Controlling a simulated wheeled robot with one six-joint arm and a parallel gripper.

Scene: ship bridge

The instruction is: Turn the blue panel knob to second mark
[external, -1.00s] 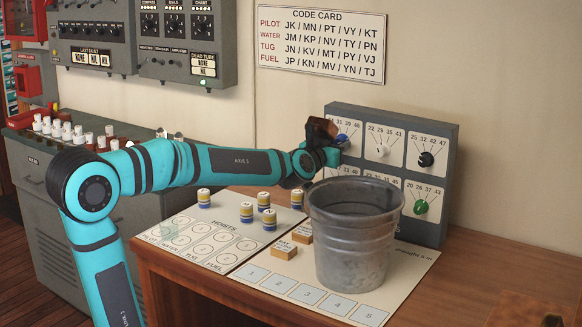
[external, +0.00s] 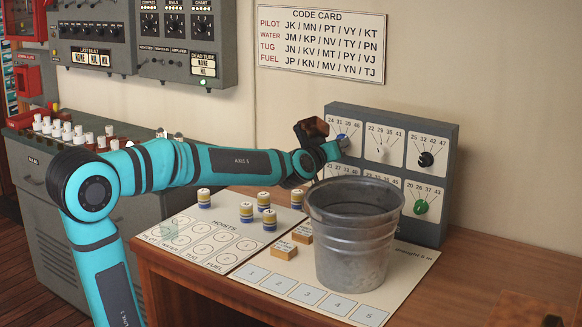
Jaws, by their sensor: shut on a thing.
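The blue knob (external: 343,141) is at the upper left of the grey knob panel (external: 452,180), on a white plate with a dial marked 24, 31, 39, 46. My gripper (external: 330,137) is at this knob from the left, its dark jaws tilted, shut on the knob. The jaws hide part of the knob and its pointer, so I cannot tell which mark it points to.
The panel also has a white knob (external: 381,152), a black knob (external: 425,159) and a green knob (external: 421,207). Several striped pieces (external: 263,200) and wooden blocks (external: 285,250) are on the desk.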

